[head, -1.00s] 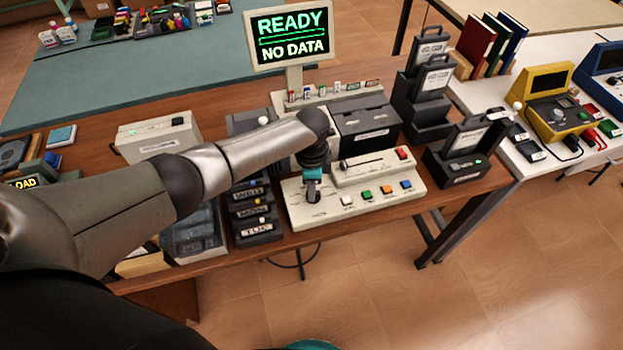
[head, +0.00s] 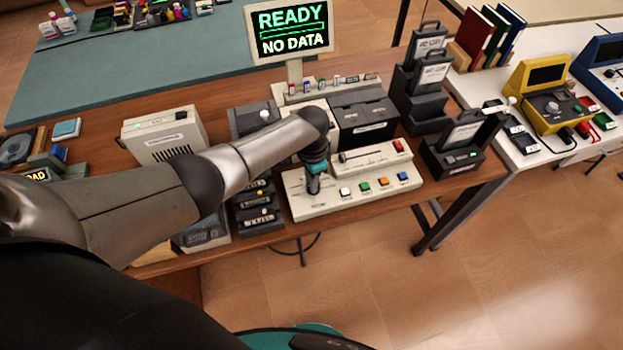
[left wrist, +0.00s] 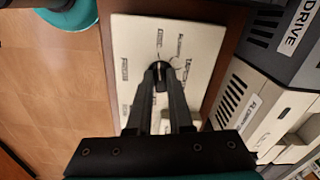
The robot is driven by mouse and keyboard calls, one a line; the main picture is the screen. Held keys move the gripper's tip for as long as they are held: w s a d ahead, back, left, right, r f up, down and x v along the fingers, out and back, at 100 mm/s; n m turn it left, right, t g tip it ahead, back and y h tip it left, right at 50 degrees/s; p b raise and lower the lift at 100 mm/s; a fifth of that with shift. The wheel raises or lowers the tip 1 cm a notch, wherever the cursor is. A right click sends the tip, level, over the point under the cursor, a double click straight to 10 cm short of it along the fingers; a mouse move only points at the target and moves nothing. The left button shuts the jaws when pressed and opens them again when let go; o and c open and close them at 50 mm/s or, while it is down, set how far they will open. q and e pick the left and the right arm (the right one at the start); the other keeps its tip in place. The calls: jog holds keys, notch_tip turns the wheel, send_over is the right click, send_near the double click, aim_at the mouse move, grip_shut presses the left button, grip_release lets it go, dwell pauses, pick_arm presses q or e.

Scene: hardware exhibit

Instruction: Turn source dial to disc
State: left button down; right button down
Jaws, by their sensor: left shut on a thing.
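The source dial (left wrist: 158,66) is a small dark round knob on a cream control panel (head: 325,207). It shows in the left wrist view with several small printed labels around it on the panel (left wrist: 137,38). The label words and the dial's pointer direction are too small to read surely. My left gripper (head: 314,190) comes down onto the panel's left part and hides the dial in the head view. In the left wrist view its two dark fingers (left wrist: 160,78) are closed on the dial. My right gripper is not in view.
A monitor (head: 290,30) reads "READY NO DATA". The panel has several coloured buttons (head: 382,184) and a slider block (head: 372,160). Dark labelled drawers (head: 262,218) stand close left of it. A black case (head: 460,150) stands to the right. The floor in front is clear.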

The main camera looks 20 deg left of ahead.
pick_arm(q)
jog(key=c, duration=0.8)
grip_release()
jog(key=shift+r, duration=0.5)
notch_tip(320, 180, up, 14)
jog(key=p, duration=0.3)
jog(key=shift+r+p, duration=0.15)
jog(key=shift+p, duration=0.15)
